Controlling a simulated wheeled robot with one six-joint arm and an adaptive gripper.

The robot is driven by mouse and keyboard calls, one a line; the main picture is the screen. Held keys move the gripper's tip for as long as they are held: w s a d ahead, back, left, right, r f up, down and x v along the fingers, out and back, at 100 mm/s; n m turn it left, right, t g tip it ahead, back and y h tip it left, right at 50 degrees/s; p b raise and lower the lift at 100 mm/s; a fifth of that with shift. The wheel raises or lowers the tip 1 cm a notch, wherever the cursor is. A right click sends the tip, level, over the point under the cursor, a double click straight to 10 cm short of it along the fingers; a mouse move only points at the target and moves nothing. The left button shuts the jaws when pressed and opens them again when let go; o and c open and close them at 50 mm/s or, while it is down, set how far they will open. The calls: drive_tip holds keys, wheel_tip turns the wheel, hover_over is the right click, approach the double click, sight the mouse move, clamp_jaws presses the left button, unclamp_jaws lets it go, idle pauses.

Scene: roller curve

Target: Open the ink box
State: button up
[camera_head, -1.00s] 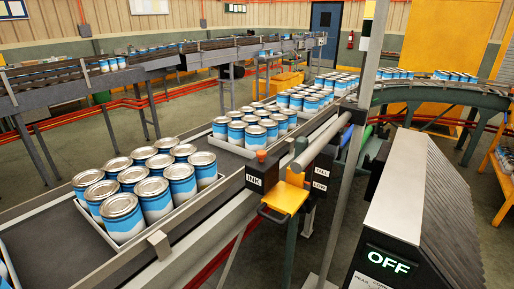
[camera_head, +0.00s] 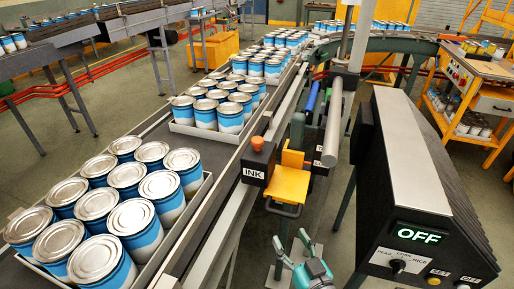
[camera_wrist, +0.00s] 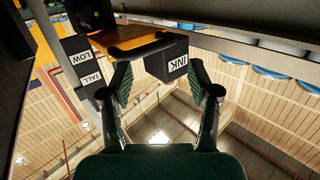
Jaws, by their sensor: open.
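The black ink box (camera_head: 258,164), with a white INK label and an orange knob (camera_head: 263,144) on top, is fixed at the conveyor's side. A yellow plate (camera_head: 288,186) with a dark-edged handle sits against its right side. My gripper (camera_head: 293,242) is open and empty below and in front of the plate, apart from it. In the wrist view, which looks upside down, the ink box (camera_wrist: 166,63) and the yellow plate (camera_wrist: 130,40) show beyond the two spread fingers (camera_wrist: 160,75). The inside of the box is hidden.
Trays of blue-and-white cans (camera_head: 105,210) line the conveyor on the left. A control box (camera_head: 418,235) reading OFF stands close on the right. A grey post and roller (camera_head: 332,120) rise behind the plate. Floor shows between the conveyor and the control box.

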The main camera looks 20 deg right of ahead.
drive_tip(key=n+t+y, duration=0.1)
drive_tip(key=n+y, duration=0.1)
approach(261, 143)
drive_tip(key=w, duration=0.4)
drive_tip(key=w+a, duration=0.1)
drive_tip(key=w, duration=0.3)
drive_tip(key=w+a, duration=0.1)
drive_tip(key=w, duration=0.2)
drive_tip(key=shift+w, duration=0.25)
drive_tip(key=shift+d, duration=0.1)
clamp_jaws()
